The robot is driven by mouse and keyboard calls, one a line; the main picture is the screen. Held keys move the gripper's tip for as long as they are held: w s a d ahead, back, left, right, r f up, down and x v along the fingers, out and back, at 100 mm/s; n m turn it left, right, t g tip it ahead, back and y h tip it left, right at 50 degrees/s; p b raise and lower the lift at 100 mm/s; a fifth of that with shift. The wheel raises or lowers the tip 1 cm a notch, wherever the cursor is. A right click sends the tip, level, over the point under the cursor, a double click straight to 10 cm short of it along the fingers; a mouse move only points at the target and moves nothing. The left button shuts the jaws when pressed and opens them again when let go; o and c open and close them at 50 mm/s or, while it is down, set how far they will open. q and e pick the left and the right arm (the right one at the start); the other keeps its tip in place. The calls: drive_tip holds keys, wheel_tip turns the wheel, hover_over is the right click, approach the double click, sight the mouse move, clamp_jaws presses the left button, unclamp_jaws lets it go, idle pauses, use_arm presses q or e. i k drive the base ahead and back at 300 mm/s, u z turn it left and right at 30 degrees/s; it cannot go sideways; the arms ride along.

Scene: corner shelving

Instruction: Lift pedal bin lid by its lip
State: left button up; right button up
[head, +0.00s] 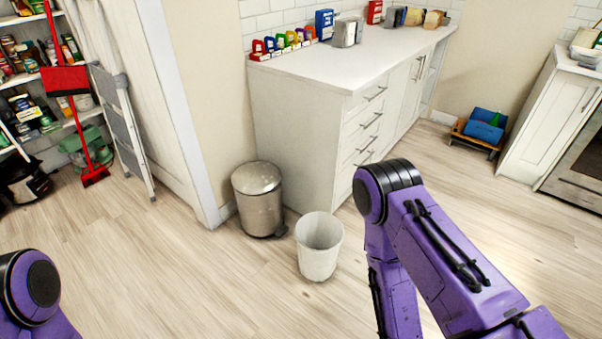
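The pedal bin (259,205) is a metallic grey cylinder standing upright on the floor, in the middle of the head view, beside the end of the white counter. Its domed lid (256,177) is closed. A black pedal (281,231) shows at its base, at the lower right. My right arm reaches in from the right with its purple links, well apart from the bin. Only a purple and black part of my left arm shows at the lower left corner. Neither gripper is in view.
An open white bin (319,247) stands just right of and in front of the pedal bin. The white counter (300,130) stands behind it. A step ladder (124,130) and red broom (67,80) lean at left. The floor (170,270) in front is clear.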

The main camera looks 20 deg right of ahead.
sight(253, 177)
drive_tip(key=z, duration=0.3)
drive_tip(key=k, duration=0.65)
drive_tip(key=z, duration=0.7)
drive_tip(key=i, duration=0.65)
drive_tip(key=z, duration=1)
drive_tip(key=i, duration=0.85)
drive_tip(key=u, duration=0.65)
drive_tip(key=i, duration=0.85)
drive_tip(key=u, duration=0.75)
